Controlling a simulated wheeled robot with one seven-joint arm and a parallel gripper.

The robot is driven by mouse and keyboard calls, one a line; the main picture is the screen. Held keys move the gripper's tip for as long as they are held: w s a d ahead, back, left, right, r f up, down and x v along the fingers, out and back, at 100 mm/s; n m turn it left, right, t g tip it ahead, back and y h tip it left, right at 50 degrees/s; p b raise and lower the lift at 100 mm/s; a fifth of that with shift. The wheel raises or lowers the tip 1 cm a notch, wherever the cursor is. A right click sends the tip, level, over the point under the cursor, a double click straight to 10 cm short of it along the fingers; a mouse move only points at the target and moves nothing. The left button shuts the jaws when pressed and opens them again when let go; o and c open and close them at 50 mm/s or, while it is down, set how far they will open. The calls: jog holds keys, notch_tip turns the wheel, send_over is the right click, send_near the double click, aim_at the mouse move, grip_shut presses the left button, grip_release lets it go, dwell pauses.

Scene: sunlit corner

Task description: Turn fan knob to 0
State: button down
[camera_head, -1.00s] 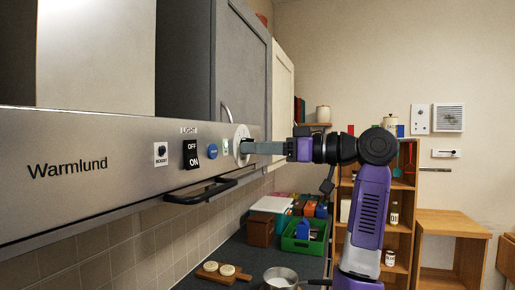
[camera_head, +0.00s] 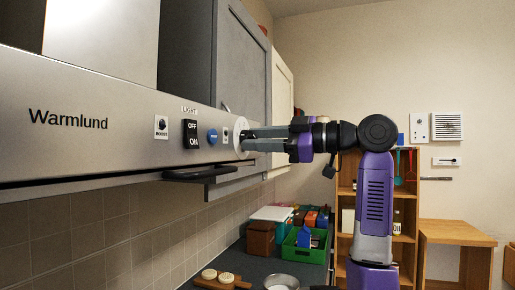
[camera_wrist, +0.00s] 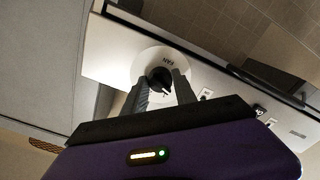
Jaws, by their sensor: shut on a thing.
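The fan dial is a round pale plate (camera_head: 238,136) at the right end of the steel hood front. In the wrist view the plate (camera_wrist: 150,60) carries the word FAN, and its black fan knob (camera_wrist: 160,78) sits in the middle. My gripper (camera_head: 245,140) reaches in from the right with its grey fingers at the dial. In the wrist view my gripper (camera_wrist: 160,85) has one finger on each side of the knob and is shut on it. A small light mark shows on the knob, but I cannot read its setting. The knob is hidden in the head view.
Left of the dial are a blue button (camera_head: 212,135), a black light switch (camera_head: 191,133) and a boost knob (camera_head: 161,126). A black handle (camera_head: 198,173) juts out below. Grey cupboards (camera_head: 243,70) stand behind; a green crate (camera_head: 305,246) is on the counter.

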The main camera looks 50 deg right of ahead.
jog(key=shift+n+b, duration=0.3)
jog(key=shift+n, duration=0.6)
jog(key=c, duration=1)
grip_release()
jog(key=shift+s, duration=0.15)
jog(key=b+v, duration=0.2)
jog(key=v, duration=0.5)
jog(key=shift+s, duration=0.3)
